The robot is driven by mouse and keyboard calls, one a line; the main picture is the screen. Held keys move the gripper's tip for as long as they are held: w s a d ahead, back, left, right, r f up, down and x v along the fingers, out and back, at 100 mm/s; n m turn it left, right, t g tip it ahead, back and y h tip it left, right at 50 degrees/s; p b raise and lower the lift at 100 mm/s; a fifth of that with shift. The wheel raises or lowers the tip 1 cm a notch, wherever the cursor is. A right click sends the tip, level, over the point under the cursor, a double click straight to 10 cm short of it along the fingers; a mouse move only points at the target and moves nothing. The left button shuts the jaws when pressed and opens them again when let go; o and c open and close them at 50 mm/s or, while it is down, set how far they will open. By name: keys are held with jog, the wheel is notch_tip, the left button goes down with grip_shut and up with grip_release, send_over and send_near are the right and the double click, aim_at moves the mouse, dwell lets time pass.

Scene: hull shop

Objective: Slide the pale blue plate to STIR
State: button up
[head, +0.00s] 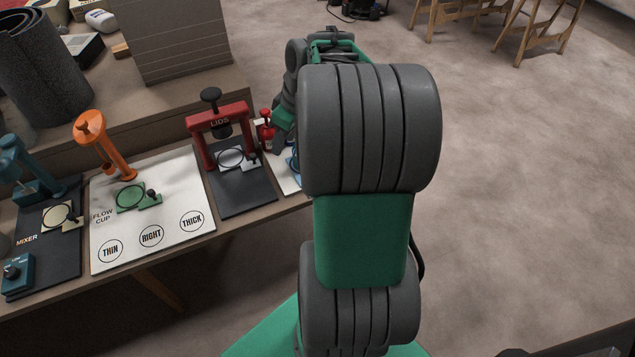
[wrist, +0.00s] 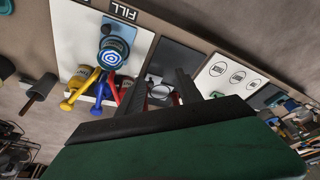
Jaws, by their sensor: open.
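A pale blue plate (wrist: 116,27) with a dark knob lies on the white FILL board (wrist: 65,25) in the wrist view, beside a round piece with blue and white rings (wrist: 114,50). In the head view a blue piece (head: 293,164) shows beside my arm, mostly hidden. My gripper (wrist: 162,88) is open, its two dark fingers apart, with the pale plate of the LIDS station (wrist: 160,93) seen beyond them. I see no readable STIR label; the MIXER station (head: 65,270) stands at the far left of the head view.
The red LIDS frame (head: 218,122) stands left of my arm. The FLOW CUP board (head: 120,235) holds a green plate (head: 131,196) and an orange stand (head: 105,148). Yellow, blue and red handles (wrist: 98,88) crowd the FILL board. Open floor (head: 520,190) lies to the right.

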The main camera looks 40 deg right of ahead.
jog(key=s+d+f+n+b, duration=0.2)
jog(key=s+d+f+b, duration=0.15)
jog(key=d+f, duration=0.9)
jog(key=shift+t+y, duration=0.3)
jog(key=x, duration=0.4)
jog(key=w+x, duration=0.1)
jog(key=x, duration=0.1)
jog(key=shift+w+d+f+b, duration=0.15)
jog(key=shift+d+f+b, duration=0.05)
jog(key=shift+d+b, duration=0.1)
jog(key=shift+c, duration=0.5)
grip_shut()
jog(key=shift+r, duration=0.1)
